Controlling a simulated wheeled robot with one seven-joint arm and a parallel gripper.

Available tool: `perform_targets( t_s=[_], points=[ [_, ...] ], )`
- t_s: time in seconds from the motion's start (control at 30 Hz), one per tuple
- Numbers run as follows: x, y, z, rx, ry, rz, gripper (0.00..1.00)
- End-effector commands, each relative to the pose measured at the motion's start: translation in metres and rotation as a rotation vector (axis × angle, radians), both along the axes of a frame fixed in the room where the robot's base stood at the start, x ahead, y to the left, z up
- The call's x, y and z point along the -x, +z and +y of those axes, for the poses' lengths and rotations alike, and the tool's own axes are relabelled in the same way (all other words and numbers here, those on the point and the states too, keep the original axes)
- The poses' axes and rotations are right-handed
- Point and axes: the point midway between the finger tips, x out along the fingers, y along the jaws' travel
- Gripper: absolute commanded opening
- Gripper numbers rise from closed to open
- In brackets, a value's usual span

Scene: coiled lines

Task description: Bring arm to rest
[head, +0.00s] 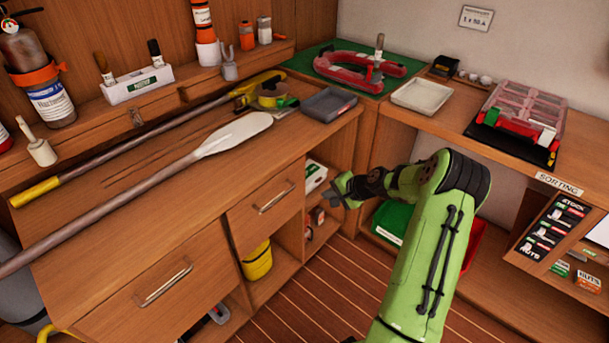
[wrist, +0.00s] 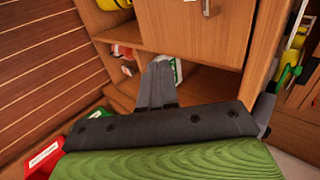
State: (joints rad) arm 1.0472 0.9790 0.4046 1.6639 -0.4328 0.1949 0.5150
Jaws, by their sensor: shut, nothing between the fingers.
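My green arm (head: 432,225) reaches up from the bottom of the head view, and its forearm points left. My gripper (head: 332,193) is at its end, in front of the open shelves at the right end of the wooden bench. In the wrist view my gripper (wrist: 158,85) shows its two grey fingers together, with nothing held. The fingertips overlap a white and green box (head: 315,176) on the shelf in the picture. I cannot tell how far apart they are.
The bench top (head: 110,190) holds a paddle (head: 235,133), a yellow-ended pole (head: 38,192) and a grey tray (head: 327,104). A green bin (head: 394,222) and a red bin (head: 474,243) sit under the right counter. Bare striped floor (head: 325,295) lies below.

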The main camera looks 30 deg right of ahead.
Motion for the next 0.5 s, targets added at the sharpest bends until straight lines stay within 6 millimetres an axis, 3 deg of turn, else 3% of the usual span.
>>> perform_targets(
  t_s=[0.17,0.27,0.37,0.5],
  points=[
    [0.001,0.0,0.0,0.001,0.002,0.001,0.0],
    [0.0,0.018,0.013,0.044,0.053,0.016,0.0],
    [0.005,0.065,0.049,0.166,0.189,0.059,0.0],
    [0.035,0.145,0.11,0.388,0.409,0.132,0.0]
  ],
)
